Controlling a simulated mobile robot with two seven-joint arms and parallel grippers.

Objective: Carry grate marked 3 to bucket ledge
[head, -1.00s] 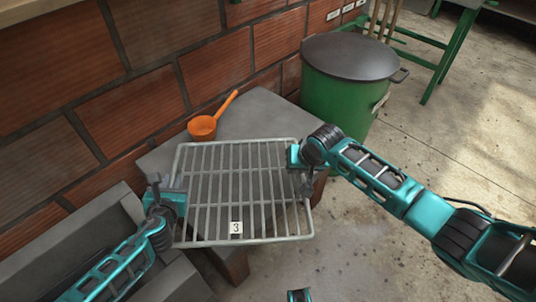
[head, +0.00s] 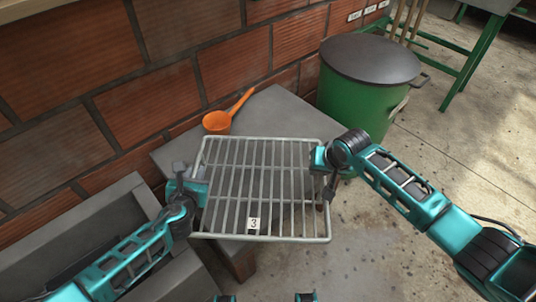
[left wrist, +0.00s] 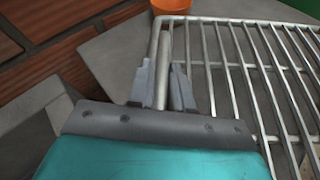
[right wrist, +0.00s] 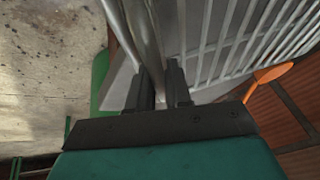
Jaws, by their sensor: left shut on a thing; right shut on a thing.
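The metal grate (head: 262,185) with a white tag marked 3 (head: 253,223) is held roughly level between my two grippers. In the head view it overlaps a grey slab-topped table by the brick wall; I cannot tell how high it is above the top. My left gripper (head: 192,187) is shut on the grate's left side rail, which also shows between the fingers in the left wrist view (left wrist: 163,85). My right gripper (head: 325,170) is shut on the right side rail, seen in the right wrist view (right wrist: 150,60). No bucket ledge can be clearly told.
An orange scoop (head: 226,114) lies on the grey slab (head: 276,108) near the wall. A green bin (head: 352,100) with a dark lid (head: 370,59) stands behind right. A grey trough (head: 75,240) is at left. Concrete floor (head: 400,262) at right is clear.

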